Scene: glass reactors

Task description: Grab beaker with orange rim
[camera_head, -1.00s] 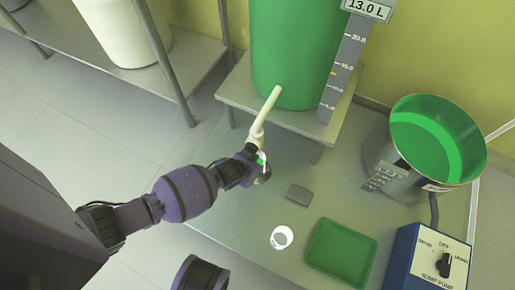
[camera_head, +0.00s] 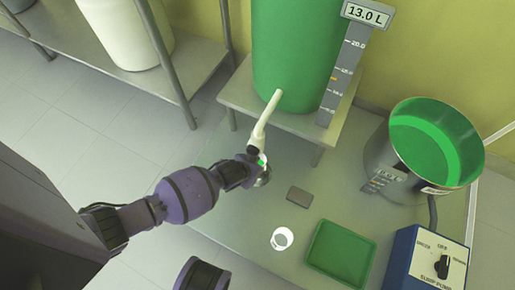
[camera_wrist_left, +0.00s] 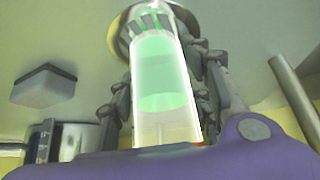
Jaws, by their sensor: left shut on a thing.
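My left gripper (camera_head: 262,170) is under the pale spout (camera_head: 266,115) of a large green vessel (camera_head: 290,60). In the left wrist view, my left gripper (camera_wrist_left: 165,100) has its dark fingers on both sides of a clear beaker (camera_wrist_left: 163,80). It is shut on this beaker, which holds green liquid. A little orange shows at the beaker's edge near the purple wrist. In the head view the arm mostly hides this beaker. A small white-rimmed cup (camera_head: 282,239) stands on the table by itself. My right gripper is not in view.
The green vessel stands on a raised metal stand (camera_head: 240,95) beside a scale reading 13.0 L. A dark pad (camera_head: 299,196), a green tray (camera_head: 341,253), a blue control box (camera_head: 428,262) and a steel pot (camera_head: 385,170) of green liquid occupy the table's right side.

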